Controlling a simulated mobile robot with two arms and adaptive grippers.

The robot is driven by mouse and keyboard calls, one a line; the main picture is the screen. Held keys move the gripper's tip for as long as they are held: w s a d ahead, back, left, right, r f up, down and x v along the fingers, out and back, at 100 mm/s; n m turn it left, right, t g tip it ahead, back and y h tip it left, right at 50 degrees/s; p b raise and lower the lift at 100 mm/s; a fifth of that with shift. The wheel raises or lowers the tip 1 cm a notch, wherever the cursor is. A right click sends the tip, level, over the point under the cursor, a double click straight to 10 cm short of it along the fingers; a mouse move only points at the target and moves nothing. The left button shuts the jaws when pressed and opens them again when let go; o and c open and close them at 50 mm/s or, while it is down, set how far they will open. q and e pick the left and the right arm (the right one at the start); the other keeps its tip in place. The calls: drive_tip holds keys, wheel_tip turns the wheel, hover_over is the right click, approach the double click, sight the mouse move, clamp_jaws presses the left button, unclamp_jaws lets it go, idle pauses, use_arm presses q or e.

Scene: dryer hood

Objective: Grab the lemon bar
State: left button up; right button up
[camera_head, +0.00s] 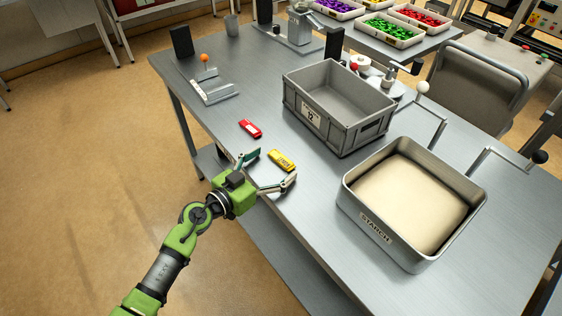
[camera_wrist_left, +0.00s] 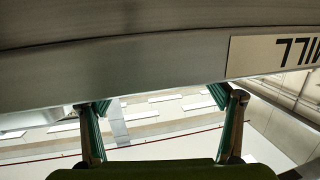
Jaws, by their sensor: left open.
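The lemon bar is most likely the small yellow bar (camera_head: 281,160) with dark print, lying on the grey metal table near its front left edge. My left gripper (camera_head: 269,168) reaches in over that edge, its two fingers spread apart and empty. In the head view the yellow bar shows just past the fingertips, nearer the right one; I cannot tell the height gap. The left wrist view shows both open fingers (camera_wrist_left: 160,105) with nothing between them, and the yellow bar does not show there. My right gripper is not in view.
A red bar (camera_head: 250,128) lies farther left and back. A grey crate (camera_head: 330,140) stands behind the yellow bar, and a metal tray of pale powder labelled STARCH (camera_head: 377,228) stands to its right. The table (camera_head: 225,75) is clear around both bars.

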sight(281, 160)
use_arm(q)
drive_tip(key=shift+x, duration=1.2)
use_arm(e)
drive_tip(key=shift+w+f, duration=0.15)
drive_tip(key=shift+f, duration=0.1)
use_arm(q)
drive_tip(key=shift+s+a, duration=0.1)
drive_tip(key=c, duration=1.2)
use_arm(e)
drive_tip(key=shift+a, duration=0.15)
